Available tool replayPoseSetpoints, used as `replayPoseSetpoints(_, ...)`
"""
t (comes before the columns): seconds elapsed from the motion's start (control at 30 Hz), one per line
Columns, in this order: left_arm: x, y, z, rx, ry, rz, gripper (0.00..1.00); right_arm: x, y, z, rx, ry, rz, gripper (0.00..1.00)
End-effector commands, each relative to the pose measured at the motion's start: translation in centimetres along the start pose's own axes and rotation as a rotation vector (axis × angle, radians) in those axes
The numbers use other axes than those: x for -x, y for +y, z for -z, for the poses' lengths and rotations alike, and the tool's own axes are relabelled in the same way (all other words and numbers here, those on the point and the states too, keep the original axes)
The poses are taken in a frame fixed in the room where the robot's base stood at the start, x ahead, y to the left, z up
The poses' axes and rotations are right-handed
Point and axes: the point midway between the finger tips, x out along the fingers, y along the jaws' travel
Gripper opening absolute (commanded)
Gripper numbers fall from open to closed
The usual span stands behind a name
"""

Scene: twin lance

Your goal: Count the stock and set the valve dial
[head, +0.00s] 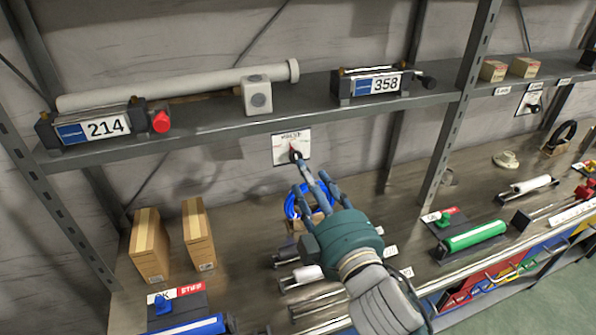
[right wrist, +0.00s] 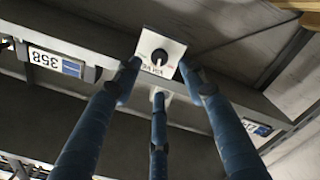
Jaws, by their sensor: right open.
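The valve dial (head: 291,147) is a white plate with a small dark knob and red marks, below the upper shelf. It also shows in the right wrist view (right wrist: 160,52). My right gripper (head: 311,173) is open, its blue fingers reaching up toward the dial. One fingertip overlaps the knob in the head view. In the right wrist view the fingers (right wrist: 159,84) spread around and below the plate; I cannot tell if they touch it. Two units labelled 214 (head: 106,127) and 358 (head: 378,87) stand on the shelf. My left gripper is not in view.
A long grey pipe (head: 185,88) lies on the upper shelf (head: 318,106). Below stand two cardboard boxes (head: 150,246), a blue coil (head: 300,203) and a green cylinder (head: 474,236). A metal upright (head: 455,120) rises right of the dial. Another dial plate (head: 531,101) hangs further right.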

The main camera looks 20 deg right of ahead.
Motion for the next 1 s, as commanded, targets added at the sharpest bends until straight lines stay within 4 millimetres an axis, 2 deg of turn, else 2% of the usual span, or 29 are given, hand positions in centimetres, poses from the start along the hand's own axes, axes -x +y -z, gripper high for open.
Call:
replayPoseSetpoints(0.03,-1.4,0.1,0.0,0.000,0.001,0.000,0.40,-0.6,-0.4,-0.3,0.001,0.004,-0.006,0.42)
replayPoseSetpoints(0.17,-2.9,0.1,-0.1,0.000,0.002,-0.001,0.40,-1.9,-0.3,-0.2,0.003,0.004,-0.002,0.42)
replayPoseSetpoints(0.2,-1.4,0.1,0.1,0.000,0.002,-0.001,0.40,-2.9,0.2,0.2,0.004,-0.001,0.002,0.42)
replayPoseSetpoints(0.23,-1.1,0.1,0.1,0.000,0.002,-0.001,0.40,-3.5,0.2,0.2,0.004,-0.002,0.003,0.42)
replayPoseSetpoints(0.4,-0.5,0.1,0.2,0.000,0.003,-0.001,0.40,-5.9,0.1,0.1,0.002,-0.002,0.003,0.42)
replayPoseSetpoints(0.5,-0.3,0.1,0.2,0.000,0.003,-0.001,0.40,-6.7,0.0,0.1,0.002,-0.002,0.003,0.42)
replayPoseSetpoints(0.87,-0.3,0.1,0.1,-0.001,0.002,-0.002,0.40,-7.1,-0.1,0.0,0.000,-0.001,0.003,0.42)
replayPoseSetpoints(1.0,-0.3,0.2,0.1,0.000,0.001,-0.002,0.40,-7.1,-0.1,0.0,0.000,-0.001,0.003,0.14)
